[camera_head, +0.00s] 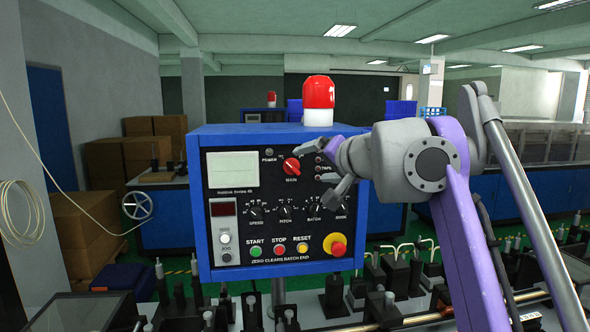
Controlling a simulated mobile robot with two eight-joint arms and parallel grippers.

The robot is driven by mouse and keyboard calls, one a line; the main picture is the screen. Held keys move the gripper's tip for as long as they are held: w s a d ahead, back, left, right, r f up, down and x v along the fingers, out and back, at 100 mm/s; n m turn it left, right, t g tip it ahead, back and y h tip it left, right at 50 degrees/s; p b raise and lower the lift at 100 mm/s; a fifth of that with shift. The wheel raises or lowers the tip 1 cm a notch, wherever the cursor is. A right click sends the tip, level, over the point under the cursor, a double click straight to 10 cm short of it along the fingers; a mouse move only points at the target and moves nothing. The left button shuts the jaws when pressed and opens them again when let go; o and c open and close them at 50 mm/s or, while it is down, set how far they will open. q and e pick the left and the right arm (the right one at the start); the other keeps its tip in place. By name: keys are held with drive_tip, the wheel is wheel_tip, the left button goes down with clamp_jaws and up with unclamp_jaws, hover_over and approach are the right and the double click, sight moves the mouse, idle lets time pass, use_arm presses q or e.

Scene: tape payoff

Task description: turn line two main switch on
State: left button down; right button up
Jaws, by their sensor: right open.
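A blue control box (197,205) with a black front panel stands in the middle of the head view. Its red rotary switch (291,166), labelled MAIN, sits in the upper middle of the panel. The knob looks tilted, but its exact setting is too small to read. My right gripper (321,172) is in front of the panel's upper right, just right of the red switch. Its fingers are apart with nothing between them, and it does not appear to touch the knob. It hides part of the panel's right side. My left gripper is out of view.
Below the switch are several black dials (285,212), green, red and yellow buttons, and an emergency stop (336,245). A red beacon (319,93) tops the box. Machine fittings (400,275) crowd the foreground. Cardboard boxes (90,222) stand at left.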

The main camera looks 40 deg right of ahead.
sight(293, 168)
drive_tip(key=x, duration=1)
drive_tip(key=shift+a, duration=0.15)
drive_tip(key=c, duration=1.4)
